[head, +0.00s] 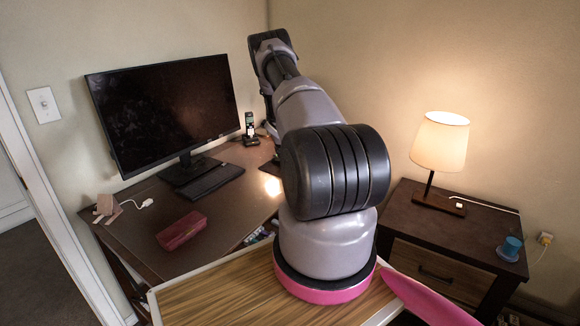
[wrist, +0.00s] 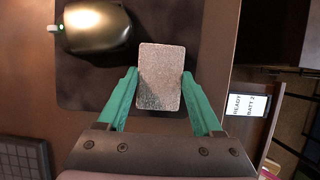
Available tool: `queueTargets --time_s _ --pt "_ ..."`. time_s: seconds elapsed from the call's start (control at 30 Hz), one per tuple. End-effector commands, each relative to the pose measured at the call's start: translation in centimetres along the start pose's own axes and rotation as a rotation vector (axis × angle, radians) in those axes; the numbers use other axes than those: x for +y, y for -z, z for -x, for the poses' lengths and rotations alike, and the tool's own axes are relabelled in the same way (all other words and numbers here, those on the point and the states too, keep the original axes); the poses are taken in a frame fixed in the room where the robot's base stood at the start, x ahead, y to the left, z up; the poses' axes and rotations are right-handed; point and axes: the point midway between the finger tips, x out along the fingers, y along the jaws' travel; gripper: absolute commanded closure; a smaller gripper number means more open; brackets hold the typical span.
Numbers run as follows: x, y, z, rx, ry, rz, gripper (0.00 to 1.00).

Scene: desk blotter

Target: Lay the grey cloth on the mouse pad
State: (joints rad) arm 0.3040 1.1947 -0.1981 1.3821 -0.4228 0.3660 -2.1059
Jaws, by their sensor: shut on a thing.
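In the wrist view, the grey cloth (wrist: 160,78) shows as a small speckled, light grey rectangle between the teal fingers of my gripper (wrist: 159,84). The fingers are shut on its two sides. Below it is the dark mouse pad (wrist: 85,85), and the cloth appears over the pad's right part in this view. I cannot tell whether the cloth touches the pad or is held above it. A computer mouse (wrist: 95,26) sits on the pad, left of the cloth. In the head view, my arm hides the gripper and the cloth.
The desk (head: 140,225) carries a monitor (head: 165,105), a keyboard (head: 206,181), a cordless phone (head: 250,127) and a red case (head: 181,231). The keyboard's corner shows in the wrist view (wrist: 22,160). A lamp (head: 440,143) and blue cup (head: 510,248) stand on the nightstand at right.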

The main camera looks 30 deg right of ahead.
Motion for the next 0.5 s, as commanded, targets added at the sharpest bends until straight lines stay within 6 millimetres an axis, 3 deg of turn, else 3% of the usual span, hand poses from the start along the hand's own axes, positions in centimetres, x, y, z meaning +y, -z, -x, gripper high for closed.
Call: queueTargets --time_s 0.1,0.13,0.2,0.5 --pt "-0.04 0.13 -0.27 0.001 0.001 0.000 0.94" --pt "-0.02 0.09 -0.21 0.000 0.000 0.000 0.21" --pt "-0.03 0.08 -0.20 0.000 0.000 0.000 0.03" --pt "-0.02 0.04 -0.11 0.000 0.000 0.000 0.03"
